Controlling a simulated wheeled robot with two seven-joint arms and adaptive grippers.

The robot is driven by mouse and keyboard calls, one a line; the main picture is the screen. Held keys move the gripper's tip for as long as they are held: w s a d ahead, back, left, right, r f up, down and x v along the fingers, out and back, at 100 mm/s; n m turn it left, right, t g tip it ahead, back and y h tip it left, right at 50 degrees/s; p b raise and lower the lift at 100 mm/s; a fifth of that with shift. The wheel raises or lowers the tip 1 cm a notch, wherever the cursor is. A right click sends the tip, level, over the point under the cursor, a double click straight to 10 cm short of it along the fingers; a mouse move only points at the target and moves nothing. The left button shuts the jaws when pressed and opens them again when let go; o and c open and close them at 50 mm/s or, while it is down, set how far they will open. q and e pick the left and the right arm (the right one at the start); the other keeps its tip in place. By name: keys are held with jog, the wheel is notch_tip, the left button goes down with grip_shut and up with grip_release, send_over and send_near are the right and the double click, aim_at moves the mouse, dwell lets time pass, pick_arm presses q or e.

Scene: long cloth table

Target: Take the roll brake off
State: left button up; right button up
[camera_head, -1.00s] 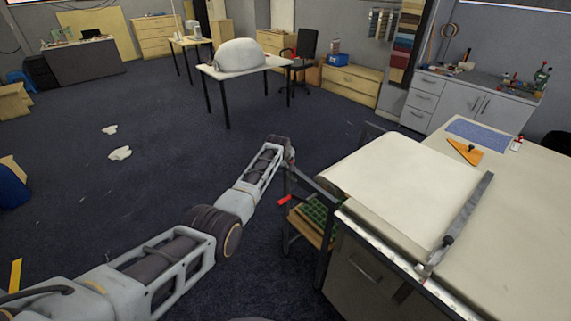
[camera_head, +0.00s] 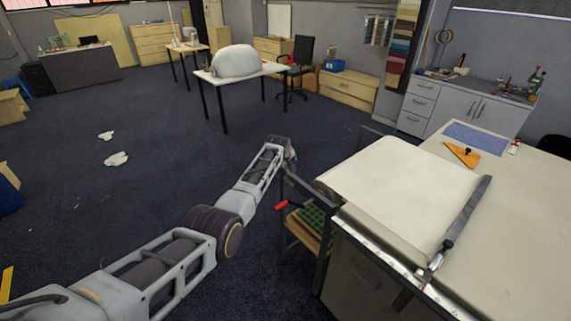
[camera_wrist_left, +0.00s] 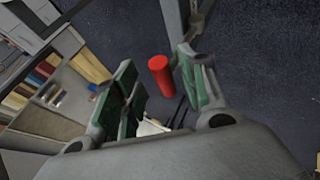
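A red handle (camera_head: 282,205), which looks like the roll brake's grip, sticks out from the dark frame (camera_head: 322,255) at the left end of the cloth table (camera_head: 520,215). My left gripper (camera_head: 290,163) is small in the head view, just above the red handle. In the left wrist view my left gripper (camera_wrist_left: 156,60) is open, with green-padded fingers apart. The red handle (camera_wrist_left: 160,76) shows between the fingers there, with visible gaps on both sides. Whether it is at fingertip depth I cannot tell. My right gripper is not in view.
A cream cloth sheet (camera_head: 400,190) lies on the table with a metal bar (camera_head: 462,225) across it. An orange tool (camera_head: 463,154) and a blue mat (camera_head: 474,138) lie farther back. A green crate (camera_head: 316,220) sits low by the frame. The floor to the left is mostly clear.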

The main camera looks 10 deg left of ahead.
pick_arm(q)
jog(key=shift+w+d+f, duration=0.1)
jog(key=shift+d, duration=0.15)
jog(key=shift+f, duration=0.1)
jog(key=shift+a, duration=0.1)
dwell(0.5)
jog(key=shift+s+r, duration=0.4)
jog(key=v, duration=1)
jog(key=shift+s+a+r, duration=0.15)
jog(key=shift+s+r, duration=0.1)
jog(key=shift+r, duration=0.1)
dwell(0.5)
